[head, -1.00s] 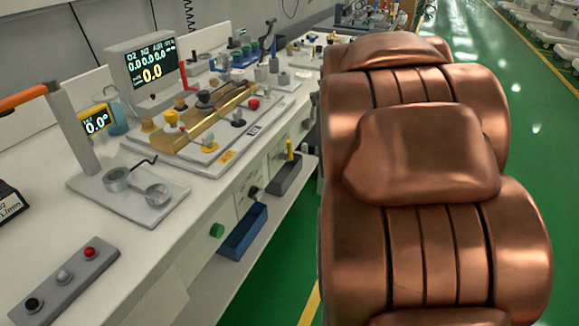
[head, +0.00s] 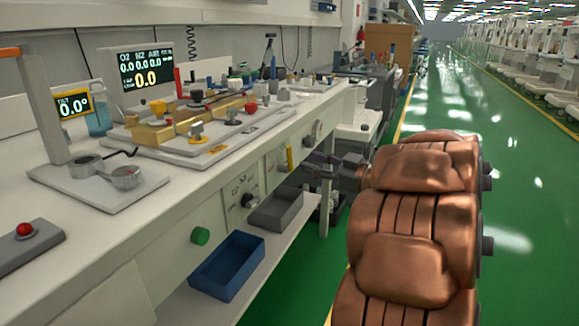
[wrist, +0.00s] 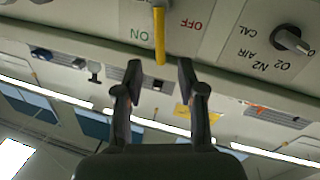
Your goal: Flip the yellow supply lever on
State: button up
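The yellow supply lever (head: 289,158) is a slim upright bar on the cart's front panel. In the wrist view the lever (wrist: 159,36) hangs from the top edge, between an upside-down ON label (wrist: 140,34) on the left and an OFF label (wrist: 191,23) on the right. My gripper (wrist: 158,76) is open, with one finger to each side of the lever's line. The lever's free end lies just short of the gap or at its mouth; no contact shows. In the head view my gripper (head: 318,162) is just right of the lever, small and dark.
A selector knob (wrist: 288,39) marked CAL, AIR, N2 and O2 is beside the lever. Below the panel are a grey bin (head: 275,210) and a blue bin (head: 228,266). Green floor is clear at right.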

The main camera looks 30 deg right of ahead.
aim_at(291, 157)
jog(key=b+x, duration=0.2)
jog(key=x, duration=0.4)
jog(key=shift+w+f, duration=0.15)
jog(key=shift+w+a+b, duration=0.25)
jog(key=shift+w+b, duration=0.2)
jog(key=shift+w, duration=0.25)
jog(key=shift+c, duration=0.3)
grip_shut()
